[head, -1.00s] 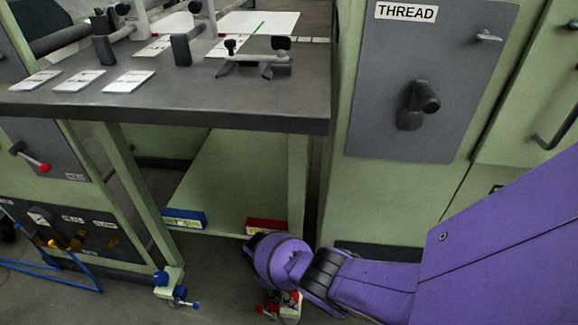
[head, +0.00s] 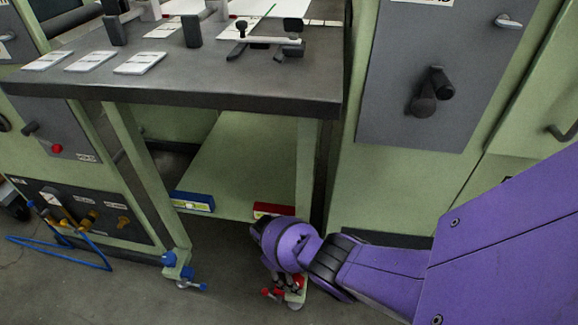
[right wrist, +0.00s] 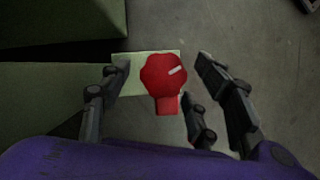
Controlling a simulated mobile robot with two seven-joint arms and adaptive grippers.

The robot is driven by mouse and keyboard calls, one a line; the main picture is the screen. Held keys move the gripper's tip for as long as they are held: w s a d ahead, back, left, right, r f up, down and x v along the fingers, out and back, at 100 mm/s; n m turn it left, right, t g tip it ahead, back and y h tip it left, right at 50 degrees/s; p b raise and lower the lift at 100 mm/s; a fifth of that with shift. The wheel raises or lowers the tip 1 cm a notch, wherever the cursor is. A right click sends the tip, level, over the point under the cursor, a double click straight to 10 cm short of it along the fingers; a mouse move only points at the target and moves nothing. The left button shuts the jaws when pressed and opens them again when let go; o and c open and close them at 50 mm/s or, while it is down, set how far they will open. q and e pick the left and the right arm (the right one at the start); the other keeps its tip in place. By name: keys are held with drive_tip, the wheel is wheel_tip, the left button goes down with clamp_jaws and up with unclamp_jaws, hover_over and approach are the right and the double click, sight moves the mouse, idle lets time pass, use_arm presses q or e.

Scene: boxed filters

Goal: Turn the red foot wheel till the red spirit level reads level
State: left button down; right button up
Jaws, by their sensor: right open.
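The red foot wheel (right wrist: 162,76) shows in the right wrist view, a lobed knob with a white mark, above a pale green foot plate (right wrist: 130,84). My right gripper (right wrist: 160,80) is open, its fingers on either side of the wheel with gaps showing; I cannot tell any contact. In the head view the right gripper (head: 283,283) is low at the table's front right leg, partly hiding the red foot parts (head: 272,292). The red spirit level (head: 272,210) sits on the lower shelf edge, partly hidden by my right wrist; its bubble cannot be read. My left gripper is not in view.
A blue level (head: 193,200) and a blue foot wheel (head: 169,258) are at the table's left leg. The dark tabletop (head: 190,85) overhangs the shelf. A grey-green cabinet (head: 385,200) stands right of the table. Blue hose (head: 75,245) lies at the left; the floor between the legs is clear.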

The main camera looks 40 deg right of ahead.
drive_tip(key=v, duration=1.1)
drive_tip(key=shift+r, duration=0.3)
drive_tip(key=shift+d, duration=0.1)
